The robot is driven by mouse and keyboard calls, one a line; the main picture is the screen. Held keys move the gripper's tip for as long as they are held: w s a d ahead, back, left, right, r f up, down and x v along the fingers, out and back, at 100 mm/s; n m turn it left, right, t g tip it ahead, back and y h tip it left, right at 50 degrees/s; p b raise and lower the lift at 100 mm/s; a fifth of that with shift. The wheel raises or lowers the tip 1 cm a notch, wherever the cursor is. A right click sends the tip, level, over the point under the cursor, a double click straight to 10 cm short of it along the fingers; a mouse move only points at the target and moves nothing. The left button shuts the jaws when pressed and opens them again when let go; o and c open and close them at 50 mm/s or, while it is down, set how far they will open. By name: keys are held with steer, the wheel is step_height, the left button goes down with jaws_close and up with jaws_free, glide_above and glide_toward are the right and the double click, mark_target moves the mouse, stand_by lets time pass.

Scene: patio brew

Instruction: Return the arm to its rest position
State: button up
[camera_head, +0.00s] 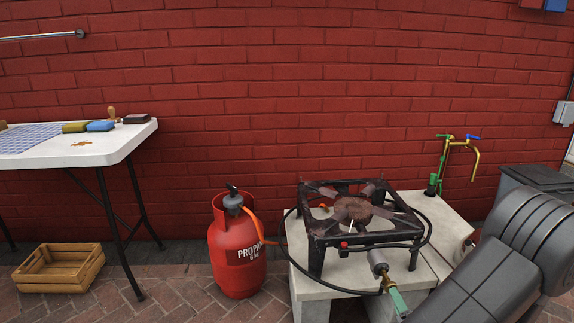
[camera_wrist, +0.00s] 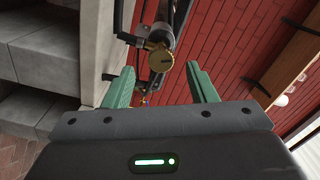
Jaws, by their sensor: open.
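My gripper (camera_wrist: 160,70) is open, with its two green fingers apart and nothing held between them. In the wrist view a round brass knob (camera_wrist: 160,57) on a dark pipe shows just beyond the fingertips, between them in the picture. In the head view my arm comes in from the lower right, and a green finger (camera_head: 398,301) shows just below the fitting at the front of the gas burner (camera_head: 353,209). Whether the finger touches the knob or fitting I cannot tell. The rest of the gripper is hidden in the head view behind my dark arm or below the frame.
The burner stands on concrete blocks (camera_head: 440,215), with a black hose looping round it. A red propane cylinder (camera_head: 236,250) stands left of it. A white table (camera_head: 100,152) and wooden crate (camera_head: 60,268) are farther left. Brass taps (camera_head: 460,147) stand back right, before the brick wall.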

mark_target(388, 279)
steer(key=w, duration=0.2)
steer(key=w+b, duration=0.1)
steer(key=w, duration=0.5)
steer(key=shift+w+a, duration=0.1)
steer(key=shift+a, duration=0.2)
